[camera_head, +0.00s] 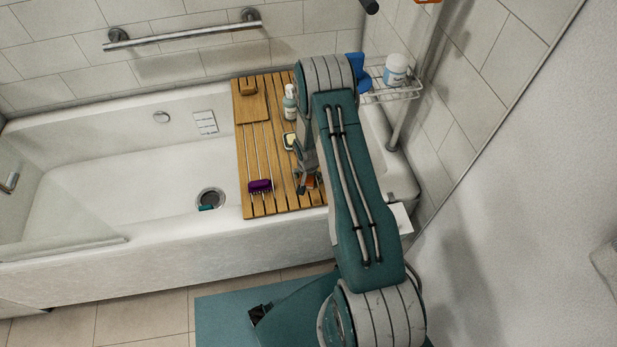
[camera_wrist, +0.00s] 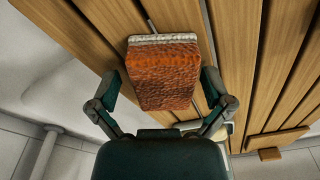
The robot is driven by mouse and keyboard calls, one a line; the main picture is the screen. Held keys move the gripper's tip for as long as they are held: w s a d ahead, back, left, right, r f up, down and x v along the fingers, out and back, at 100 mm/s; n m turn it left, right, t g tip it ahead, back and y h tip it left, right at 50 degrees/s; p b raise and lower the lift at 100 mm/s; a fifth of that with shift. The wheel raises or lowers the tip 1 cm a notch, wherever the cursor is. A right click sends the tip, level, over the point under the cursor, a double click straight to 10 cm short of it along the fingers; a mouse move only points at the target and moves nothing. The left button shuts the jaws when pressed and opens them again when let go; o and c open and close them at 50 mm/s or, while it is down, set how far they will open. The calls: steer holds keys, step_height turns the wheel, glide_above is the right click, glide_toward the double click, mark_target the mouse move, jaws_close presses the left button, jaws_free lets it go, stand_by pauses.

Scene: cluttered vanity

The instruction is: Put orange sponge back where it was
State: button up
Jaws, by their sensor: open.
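The orange sponge (camera_wrist: 166,75) is a brownish-orange block with a pale grey layer along one edge. In the wrist view it lies between the two fingers, over the slatted wooden bath tray (camera_wrist: 232,40). In the head view only a small orange part of the sponge (camera_head: 311,182) shows near the right side of the tray (camera_head: 252,140), mostly hidden by my arm. My gripper (camera_head: 304,180) is pointed down over the tray and is open. In the wrist view the gripper (camera_wrist: 162,85) has a finger on each side of the sponge; I cannot tell whether either touches it.
On the tray are a purple sponge (camera_head: 260,186), a pump bottle (camera_head: 290,104), a pale soap dish (camera_head: 290,141) and a wooden block (camera_head: 248,87). A wire rack (camera_head: 392,95) at right holds a white jar (camera_head: 396,68) and a blue item (camera_head: 357,74). The tub (camera_head: 110,185) is mostly empty.

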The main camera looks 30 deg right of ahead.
step_height(320, 180, up, 13)
steer(key=s+a, duration=0.1)
step_height(320, 180, up, 11)
steer(key=n, duration=0.1)
glide_above(307, 179)
steer(key=a, duration=0.3)
steer(key=s+a+r+n+t, duration=0.1)
steer(key=s+a+r, duration=0.15)
steer(key=r, duration=0.35)
steer(key=s+a+r+n+t, duration=0.1)
steer(key=s+r, duration=0.2)
steer(key=r, duration=0.4)
steer(key=s+a+r+n+t, duration=0.1)
steer(key=s+a+r+n, duration=0.1)
steer(key=s+r, duration=0.4)
steer(key=s+a+r+n+t, duration=0.1)
steer(key=s+a+r, duration=0.4)
steer(key=s, duration=0.8)
steer(key=shift+r+n+y, duration=0.4)
steer(key=shift+r+n, duration=0.3)
steer(key=shift+n, duration=0.1)
